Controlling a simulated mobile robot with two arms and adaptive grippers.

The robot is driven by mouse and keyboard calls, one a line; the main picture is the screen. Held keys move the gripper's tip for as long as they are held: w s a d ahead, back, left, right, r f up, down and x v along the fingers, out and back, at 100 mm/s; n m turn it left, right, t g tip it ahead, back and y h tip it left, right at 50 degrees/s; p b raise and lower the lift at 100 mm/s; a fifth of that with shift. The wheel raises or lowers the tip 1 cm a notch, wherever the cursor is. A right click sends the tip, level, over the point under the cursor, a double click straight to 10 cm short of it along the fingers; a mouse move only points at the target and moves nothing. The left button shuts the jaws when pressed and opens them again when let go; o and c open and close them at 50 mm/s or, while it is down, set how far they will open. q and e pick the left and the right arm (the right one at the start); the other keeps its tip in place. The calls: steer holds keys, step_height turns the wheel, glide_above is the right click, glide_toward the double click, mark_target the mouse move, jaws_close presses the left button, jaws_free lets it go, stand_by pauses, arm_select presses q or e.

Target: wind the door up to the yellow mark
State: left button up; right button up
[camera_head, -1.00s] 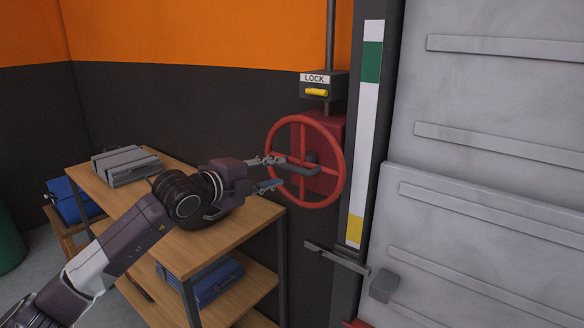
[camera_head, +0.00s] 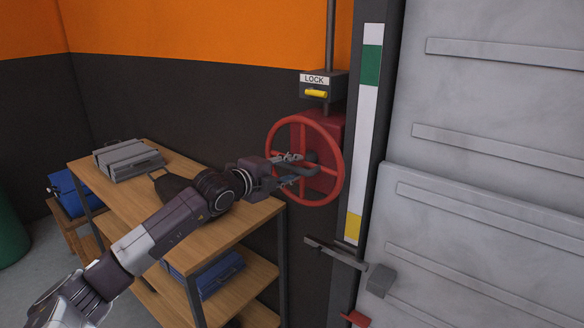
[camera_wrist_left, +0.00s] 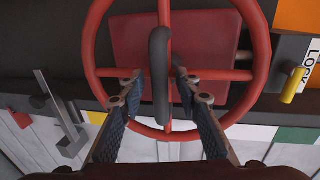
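The red handwheel (camera_head: 340,180), on a red box, has a dark crank grip (camera_head: 308,171). My left gripper (camera_head: 290,171) is at the wheel, its fingers open on either side of the grip. The left wrist view shows the grip (camera_wrist_left: 160,75) between the fingertips (camera_wrist_left: 157,84), with a gap on both sides. The grey panelled door (camera_head: 480,230) is at the right. Beside it, a white strip (camera_head: 365,120) carries a green mark (camera_head: 372,64) high up and the yellow mark (camera_head: 353,228) at its bottom. A grey bar (camera_head: 335,252) lies just below the yellow mark. My right gripper is out of view.
A box labelled LOCK (camera_head: 322,82) with a yellow lever (camera_head: 316,94) is above the wheel. A wooden shelf unit (camera_head: 235,232) stands left below my arm, with a grey case (camera_head: 128,162) on top and a blue case (camera_head: 212,275) lower down.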

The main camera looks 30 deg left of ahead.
arm_select(q)
jaws_close()
steer(key=shift+f, duration=0.1)
stand_by(0.6)
steer(key=shift+n+b, duration=0.3)
steer(key=shift+n, duration=0.1)
